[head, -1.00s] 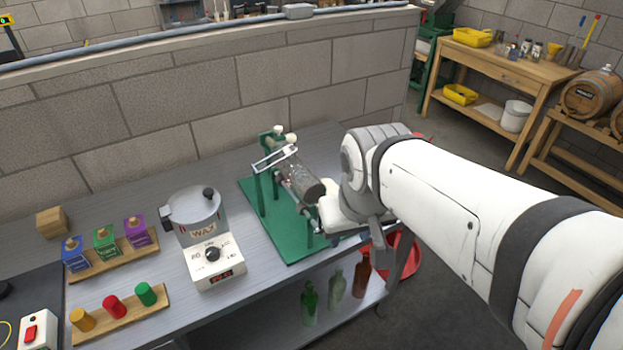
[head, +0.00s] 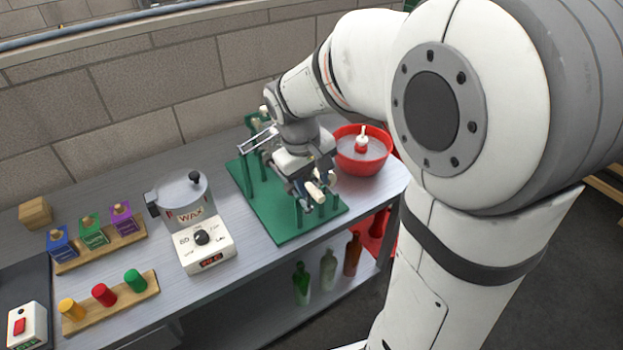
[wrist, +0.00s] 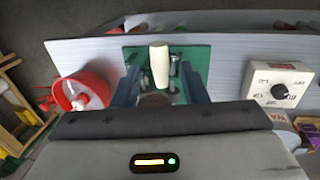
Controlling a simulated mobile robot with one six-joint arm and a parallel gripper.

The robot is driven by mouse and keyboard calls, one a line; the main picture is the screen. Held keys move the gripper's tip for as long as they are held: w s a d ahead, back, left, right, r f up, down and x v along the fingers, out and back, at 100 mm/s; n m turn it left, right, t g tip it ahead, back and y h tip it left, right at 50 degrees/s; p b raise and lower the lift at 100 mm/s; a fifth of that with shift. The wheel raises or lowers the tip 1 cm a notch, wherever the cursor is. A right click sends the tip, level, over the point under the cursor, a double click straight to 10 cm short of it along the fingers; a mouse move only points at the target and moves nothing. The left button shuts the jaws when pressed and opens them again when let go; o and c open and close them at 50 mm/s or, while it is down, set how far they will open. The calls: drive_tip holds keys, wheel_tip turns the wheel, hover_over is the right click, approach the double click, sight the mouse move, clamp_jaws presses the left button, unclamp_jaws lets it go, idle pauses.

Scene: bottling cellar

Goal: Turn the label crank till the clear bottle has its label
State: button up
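The green labelling stand (head: 277,222) sits on the grey bench, with a pale label frame (head: 257,140) at its back left. Its cream crank handle (head: 316,192) points toward the bench's front edge. My gripper (head: 312,188) hangs over the stand from behind. In the wrist view the cream handle (wrist: 160,66) stands between my two spread fingers (wrist: 160,84), with a gap showing on each side. My wrist and gripper hide the clear bottle on the stand in the head view, so its label cannot be seen.
Left of the stand is the wax pot (head: 184,202) with its dial box (head: 203,246). A red bowl (head: 374,163) is close on the right. Farther left are coloured blocks and corks on wooden racks (head: 118,310). Several bottles (head: 328,268) stand on the shelf below.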

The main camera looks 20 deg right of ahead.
drive_tip(key=shift+d+f, duration=0.2)
drive_tip(key=shift+f, duration=0.8)
drive_tip(key=shift+c, duration=0.2)
clamp_jaws()
